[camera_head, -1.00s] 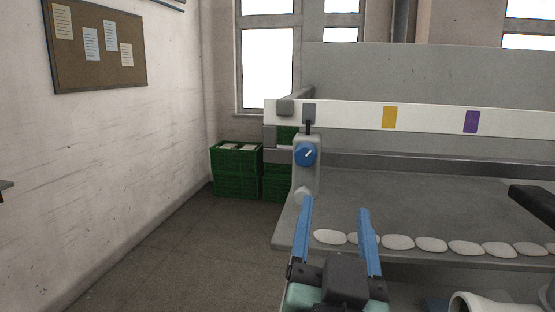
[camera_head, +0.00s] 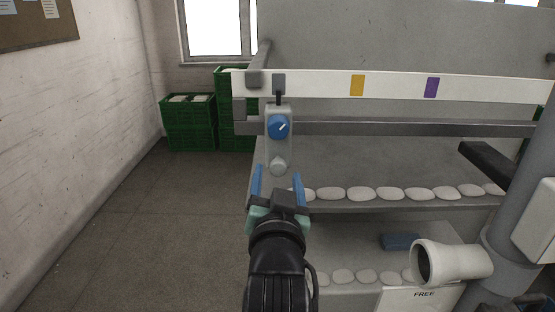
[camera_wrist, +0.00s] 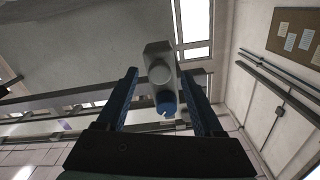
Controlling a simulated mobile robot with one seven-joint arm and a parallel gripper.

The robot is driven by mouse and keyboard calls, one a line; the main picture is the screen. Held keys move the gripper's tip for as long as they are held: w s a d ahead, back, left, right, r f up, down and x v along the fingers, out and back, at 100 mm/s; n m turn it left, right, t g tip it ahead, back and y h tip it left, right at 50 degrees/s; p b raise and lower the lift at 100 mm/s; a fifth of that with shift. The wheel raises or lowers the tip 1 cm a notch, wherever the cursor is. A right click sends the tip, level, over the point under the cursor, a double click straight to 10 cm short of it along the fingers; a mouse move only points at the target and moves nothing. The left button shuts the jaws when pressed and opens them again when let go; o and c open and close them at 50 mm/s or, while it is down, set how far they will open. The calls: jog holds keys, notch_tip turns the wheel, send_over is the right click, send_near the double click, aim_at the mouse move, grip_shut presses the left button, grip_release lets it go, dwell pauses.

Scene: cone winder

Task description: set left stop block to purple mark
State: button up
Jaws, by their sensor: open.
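The left stop block (camera_head: 272,146) is a grey upright block at the left end of the rail, with a blue knob (camera_head: 278,126) on its front and a round grey knob below that. Its dark pointer (camera_head: 279,97) stands under a grey mark on the white scale strip. The purple mark (camera_head: 431,87) is on the strip well to the right. My gripper (camera_head: 277,172) is open, its blue fingers either side of the block's lower part in this view. In the wrist view the block (camera_wrist: 158,62) shows between the fingers (camera_wrist: 159,72); contact cannot be told.
A yellow mark (camera_head: 357,85) lies between the grey and purple marks. The dark rail (camera_head: 400,128) runs right. Several white oval pieces line the shelf (camera_head: 385,205) below. Green crates (camera_head: 188,125) stand behind at left.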

aim_at(278, 172)
jog(key=shift+w+p, duration=0.5)
jog(key=shift+w, duration=1.35)
grip_shut()
